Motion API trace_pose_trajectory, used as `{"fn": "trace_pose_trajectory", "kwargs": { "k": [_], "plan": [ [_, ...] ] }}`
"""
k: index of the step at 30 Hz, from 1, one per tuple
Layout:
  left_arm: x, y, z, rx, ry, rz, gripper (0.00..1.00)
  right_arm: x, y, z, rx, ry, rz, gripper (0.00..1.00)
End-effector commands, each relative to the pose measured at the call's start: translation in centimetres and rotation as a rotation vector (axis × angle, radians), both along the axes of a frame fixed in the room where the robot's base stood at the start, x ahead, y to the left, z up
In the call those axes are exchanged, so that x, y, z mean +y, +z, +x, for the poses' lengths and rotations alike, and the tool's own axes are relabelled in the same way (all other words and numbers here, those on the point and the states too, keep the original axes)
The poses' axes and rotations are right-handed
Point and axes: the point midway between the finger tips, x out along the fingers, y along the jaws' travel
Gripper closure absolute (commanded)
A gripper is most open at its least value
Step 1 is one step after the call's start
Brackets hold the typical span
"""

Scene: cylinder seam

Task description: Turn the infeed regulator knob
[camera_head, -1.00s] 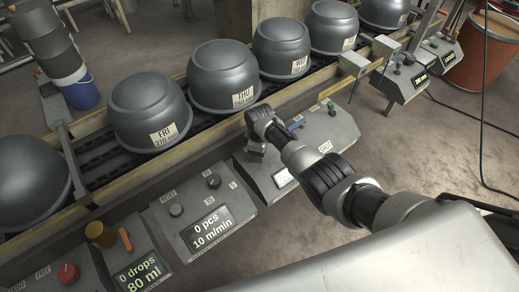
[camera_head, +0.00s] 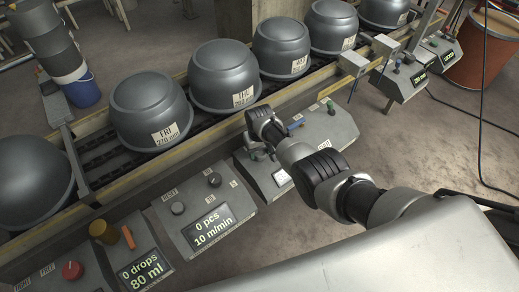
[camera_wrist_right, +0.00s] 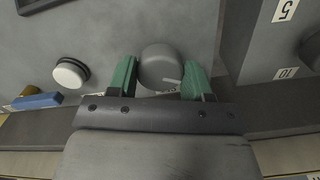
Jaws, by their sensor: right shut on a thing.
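In the head view my right gripper (camera_head: 258,155) reaches down onto the sloping grey control box (camera_head: 325,132) beside the conveyor; the knob itself is hidden there by the wrist. My left gripper is not in view.
In the wrist view, a white button (camera_wrist_right: 70,73) and a blue lever (camera_wrist_right: 37,101) lie left of the fingers. In the head view, dark pots (camera_head: 152,108) line the conveyor. A box reading "0 pcs" (camera_head: 212,222) and another reading "80 ml" (camera_head: 145,273) stand to the left.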

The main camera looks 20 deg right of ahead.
Motion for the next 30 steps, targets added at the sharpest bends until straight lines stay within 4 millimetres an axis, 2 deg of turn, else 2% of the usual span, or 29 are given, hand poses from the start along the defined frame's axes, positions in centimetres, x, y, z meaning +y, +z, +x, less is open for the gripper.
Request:
{"fn": "trace_pose_trajectory", "kwargs": {
  "k": [6, 15, 30],
  "plan": [
    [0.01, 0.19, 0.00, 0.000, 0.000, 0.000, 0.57, -0.01, 0.07, 0.02, 0.001, -0.185, 0.000, 0.74],
    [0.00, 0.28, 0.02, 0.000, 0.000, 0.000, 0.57, 0.00, 0.04, 0.02, 0.000, -0.359, 0.000, 0.74],
    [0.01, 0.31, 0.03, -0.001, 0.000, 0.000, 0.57, 0.02, 0.00, 0.01, 0.000, -0.435, -0.001, 0.74]
  ]
}}
